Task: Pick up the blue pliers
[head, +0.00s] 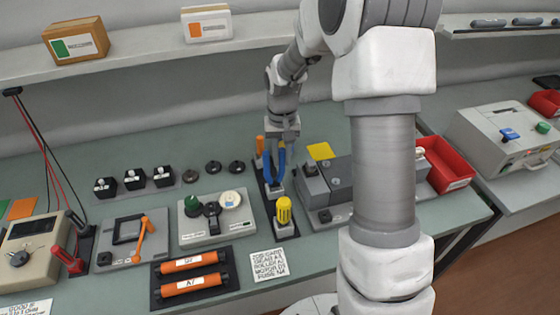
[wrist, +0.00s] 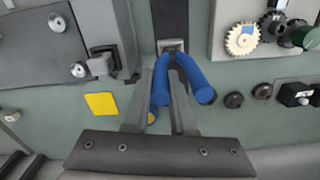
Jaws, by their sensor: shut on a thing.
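The blue pliers (head: 281,168) stand with their blue handles up at a narrow dark holder in the middle of the bench. In the wrist view the blue handles (wrist: 198,82) spread apart, with the metal head at the holder. My gripper (head: 279,150) reaches down over the pliers from behind. In the wrist view its two grey fingers (wrist: 170,78) are close together, shut on the pliers near where the handles meet. The fingers partly hide one handle. I cannot tell whether the pliers are clear of the holder.
A yellow-handled tool (head: 284,210) stands just in front, and an orange-handled tool (head: 260,145) stands close behind. A grey machine (head: 318,185) is close on the right, with a red bin (head: 450,165) beyond. A grey panel with knobs (head: 212,217) lies left. A shelf runs above.

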